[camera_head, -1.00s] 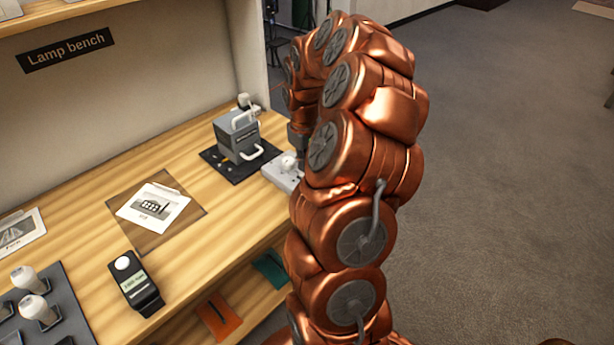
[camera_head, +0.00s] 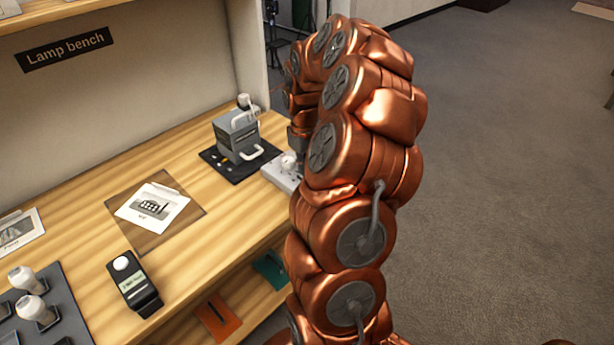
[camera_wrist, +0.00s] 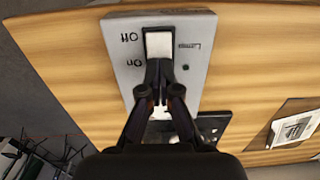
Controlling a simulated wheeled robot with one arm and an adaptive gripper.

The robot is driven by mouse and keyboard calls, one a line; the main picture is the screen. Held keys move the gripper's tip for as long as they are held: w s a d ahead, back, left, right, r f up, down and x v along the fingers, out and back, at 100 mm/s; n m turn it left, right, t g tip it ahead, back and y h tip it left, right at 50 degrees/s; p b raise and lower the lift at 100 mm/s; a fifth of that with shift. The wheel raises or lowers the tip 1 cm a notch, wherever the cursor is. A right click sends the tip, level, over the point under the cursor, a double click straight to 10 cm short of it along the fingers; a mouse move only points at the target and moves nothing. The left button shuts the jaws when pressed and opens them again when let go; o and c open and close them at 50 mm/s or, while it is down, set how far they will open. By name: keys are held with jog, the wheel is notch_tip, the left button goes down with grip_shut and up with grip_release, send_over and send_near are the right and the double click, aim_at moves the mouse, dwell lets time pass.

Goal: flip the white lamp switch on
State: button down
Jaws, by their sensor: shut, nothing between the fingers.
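The lamp switch box (camera_wrist: 120,62) is light grey and fills the upper middle of the wrist view, its lettering upside down. Its white rocker switch (camera_wrist: 158,43) sits in a black frame, beside the labels Off, On and Lamp. My gripper (camera_wrist: 160,66) is shut and empty. Its tips are over the On end of the rocker; I cannot tell whether they touch it. The fingers hide that end and part of the box below. In the head view the box (camera_head: 279,176) is at the bench's right edge, partly behind my arm, which hides the gripper.
A grey device with a handle (camera_head: 236,136) stands on a black mat (camera_head: 212,158) beside the switch box. A printed card (camera_head: 153,206), a black meter (camera_head: 134,284) and white bulbs in a dark tray (camera_head: 63,318) are farther left. Open floor (camera_head: 500,180) lies right.

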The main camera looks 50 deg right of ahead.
jog(key=shift+f, duration=0.3)
dwell(0.4)
jog(key=shift+r, duration=2.15)
jog(key=shift+r+p, duration=0.5)
jog(key=shift+r, duration=0.85)
